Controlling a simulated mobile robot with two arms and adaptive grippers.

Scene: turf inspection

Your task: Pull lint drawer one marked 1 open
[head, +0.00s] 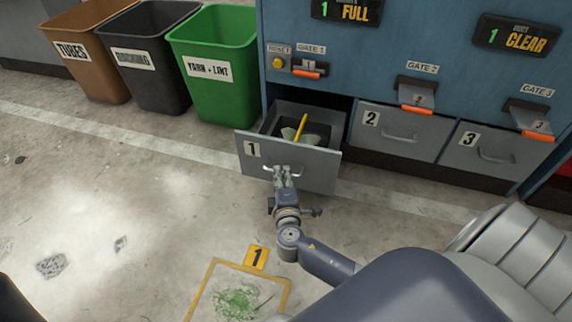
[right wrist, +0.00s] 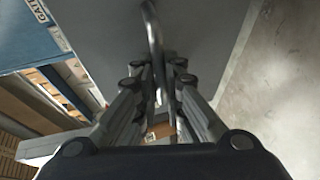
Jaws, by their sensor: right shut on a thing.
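Lint drawer one (head: 318,165), a grey drawer with a black 1 on a white label, stands pulled out from the blue cabinet. Inside it are a yellow-handled tool (head: 300,127) and some pale material in a dark space. My right gripper (head: 283,172) is at the drawer's front, shut on its metal handle (head: 296,171). In the right wrist view the handle (right wrist: 152,40) passes between the fingers of the gripper (right wrist: 163,75), in front of the grey drawer face (right wrist: 205,30). My left gripper is not in view.
Shut drawers 2 (head: 395,145) and 3 (head: 505,172) are to the right, below orange gate levers. Brown (head: 98,75), black (head: 150,85) and green (head: 222,95) bins stand at the left. A yellow floor square (head: 210,272) marked 1 holds green lint. Floor before the bins is open.

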